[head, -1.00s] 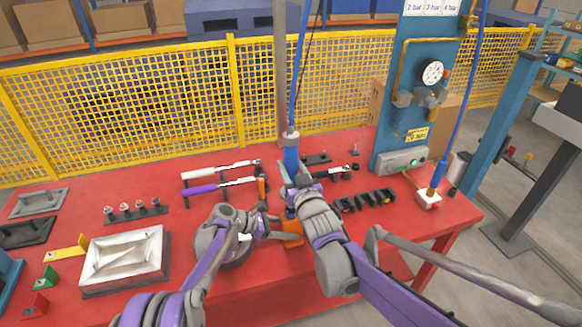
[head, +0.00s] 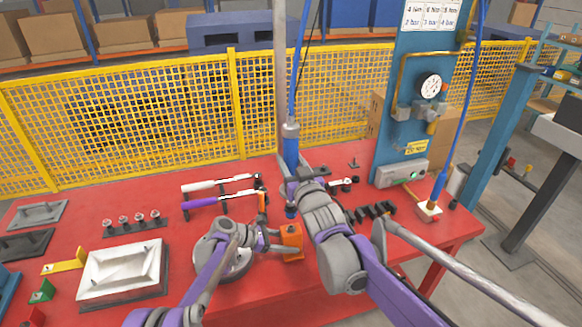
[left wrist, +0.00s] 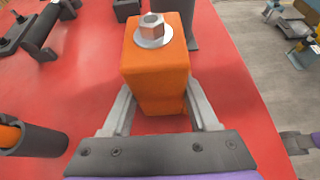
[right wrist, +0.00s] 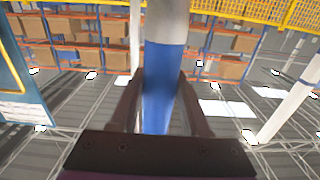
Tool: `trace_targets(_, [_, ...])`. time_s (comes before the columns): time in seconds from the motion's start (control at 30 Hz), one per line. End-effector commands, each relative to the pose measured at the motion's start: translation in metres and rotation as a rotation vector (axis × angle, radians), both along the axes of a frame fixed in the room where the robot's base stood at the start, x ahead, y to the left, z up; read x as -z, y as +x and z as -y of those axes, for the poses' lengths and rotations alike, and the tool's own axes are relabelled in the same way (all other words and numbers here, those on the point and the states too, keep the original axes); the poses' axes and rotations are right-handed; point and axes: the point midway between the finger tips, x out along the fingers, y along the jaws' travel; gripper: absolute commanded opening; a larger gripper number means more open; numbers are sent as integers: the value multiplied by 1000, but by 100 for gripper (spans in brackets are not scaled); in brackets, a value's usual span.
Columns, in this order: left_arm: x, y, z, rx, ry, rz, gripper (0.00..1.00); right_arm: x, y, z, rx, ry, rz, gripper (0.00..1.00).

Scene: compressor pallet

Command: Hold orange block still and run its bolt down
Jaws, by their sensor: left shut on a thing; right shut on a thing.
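The orange block (head: 291,243) stands on the red table. In the left wrist view the orange block (left wrist: 156,80) sits between my left gripper's fingers, and a silver hex bolt (left wrist: 151,26) tops it, its head low against a washer. My left gripper (head: 274,241) is shut on the block from the left. My right gripper (head: 291,183) is shut on the blue driver (head: 291,151), which hangs upright on a hose. The blue driver (right wrist: 160,85) also fills the right wrist view. Its dark lower end shows above the block, apart from it.
Dark holders (head: 370,212) stand to the right, near a gauge panel (head: 402,120). A white tray (head: 122,268) and a row of bolts (head: 135,222) are at the left. A round grey piece lies partly under my left arm.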

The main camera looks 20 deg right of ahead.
Motion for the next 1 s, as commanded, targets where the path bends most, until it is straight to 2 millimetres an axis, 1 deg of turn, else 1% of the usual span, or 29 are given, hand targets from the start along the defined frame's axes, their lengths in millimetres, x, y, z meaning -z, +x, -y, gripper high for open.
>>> trace_targets(0.03, [0,0,0,0,0,0,0,-4,0,0,-1,0,2,0])
trace_targets(0.4, [0,0,0,0,0,0,0,-25,0,0,-1,0,2,0])
trace_targets(0.77, [0,0,0,0,0,0,0,-29,0,0,-1,0,2,0])
trace_targets(0.8, [0,0,0,0,0,0,65,-29,0,0,-1,0,2,0])
trace_targets(0.97, [0,0,0,0,0,0,94,-29,0,0,-1,0,2,0])
trace_targets(1.0, [0,0,0,0,0,0,95,-29,0,0,-1,0,2,0])
